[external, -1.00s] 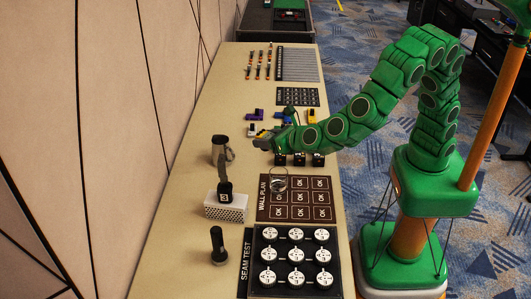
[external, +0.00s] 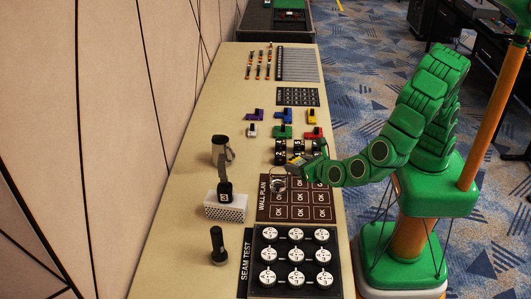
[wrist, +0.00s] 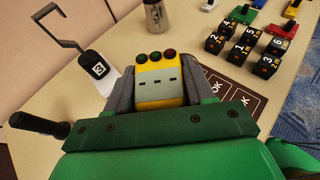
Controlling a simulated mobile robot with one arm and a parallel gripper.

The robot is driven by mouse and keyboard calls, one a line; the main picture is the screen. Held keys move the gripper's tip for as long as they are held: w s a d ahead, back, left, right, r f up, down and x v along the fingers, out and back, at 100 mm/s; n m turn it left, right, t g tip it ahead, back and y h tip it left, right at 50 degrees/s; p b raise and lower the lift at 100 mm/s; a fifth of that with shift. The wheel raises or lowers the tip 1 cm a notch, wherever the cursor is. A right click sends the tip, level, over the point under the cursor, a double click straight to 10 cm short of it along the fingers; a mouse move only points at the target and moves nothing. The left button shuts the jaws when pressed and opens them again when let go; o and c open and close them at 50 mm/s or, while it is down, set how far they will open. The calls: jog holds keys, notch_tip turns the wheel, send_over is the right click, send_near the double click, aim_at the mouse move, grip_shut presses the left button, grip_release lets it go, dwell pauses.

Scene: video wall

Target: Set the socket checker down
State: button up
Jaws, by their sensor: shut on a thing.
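The socket checker (wrist: 160,90) is a yellow and grey block with three round lights, red and green, on its top end. My gripper (wrist: 158,92) is shut on it, with a dark finger on each side. In the external view my gripper (external: 296,161) holds it above the table (external: 190,150), over the far part of the dark WALL PLAN board (external: 325,212). The board carries several OK squares. The checker's underside is hidden, and its height above the board is hard to tell.
Black numbered cubes (wrist: 241,55) stand just beyond the board. Coloured blocks (external: 283,131) lie farther back. A metal cup (external: 220,150), a white perforated box (external: 226,205) and a black torch (external: 218,245) stand on the left. The SEAM TEST board (external: 258,282) holds white discs nearer the camera.

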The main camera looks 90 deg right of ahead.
jog(key=shift+f, duration=9.25)
jog(key=o, duration=1)
jog(key=shift+f, duration=0.15)
jog(key=shift+o, duration=0.2)
jog(key=shift+r, duration=0.2)
jog(key=v, duration=1.2)
